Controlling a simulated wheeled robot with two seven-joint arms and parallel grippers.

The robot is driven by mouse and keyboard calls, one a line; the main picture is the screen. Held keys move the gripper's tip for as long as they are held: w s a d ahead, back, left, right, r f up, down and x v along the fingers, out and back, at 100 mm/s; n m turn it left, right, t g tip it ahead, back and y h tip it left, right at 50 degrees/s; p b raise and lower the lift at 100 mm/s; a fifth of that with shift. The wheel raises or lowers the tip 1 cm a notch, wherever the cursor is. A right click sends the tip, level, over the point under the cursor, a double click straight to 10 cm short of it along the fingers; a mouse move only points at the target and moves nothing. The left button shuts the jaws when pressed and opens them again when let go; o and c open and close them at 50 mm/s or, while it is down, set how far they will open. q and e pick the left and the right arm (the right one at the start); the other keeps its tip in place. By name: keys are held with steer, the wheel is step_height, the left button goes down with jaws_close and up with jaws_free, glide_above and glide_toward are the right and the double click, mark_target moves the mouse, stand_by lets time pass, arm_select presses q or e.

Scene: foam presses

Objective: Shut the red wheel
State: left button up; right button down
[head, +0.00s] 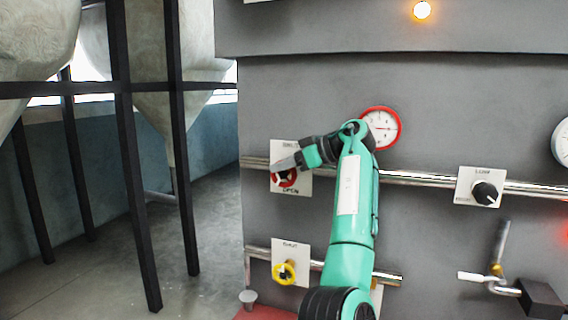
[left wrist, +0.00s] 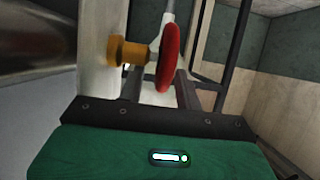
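The red wheel (head: 288,181) is on a white plate marked OPEN at its lower edge, on the grey panel. My left gripper (head: 276,167) is at the wheel in the head view and hides its upper part. In the left wrist view the red wheel (left wrist: 169,57) shows nearly edge-on, on a brass stem (left wrist: 128,51), just beyond the green gripper body. My right gripper is not in view.
A red-rimmed gauge (head: 383,128) is right of the wheel, behind my left arm. A black knob (head: 485,193) is on the right. Pipes run across the panel. Dark silo frames stand at left.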

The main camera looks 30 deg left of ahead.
arm_select(q)
steer(key=shift+s+a, duration=0.1)
steer(key=shift+s, duration=0.05)
jaws_close()
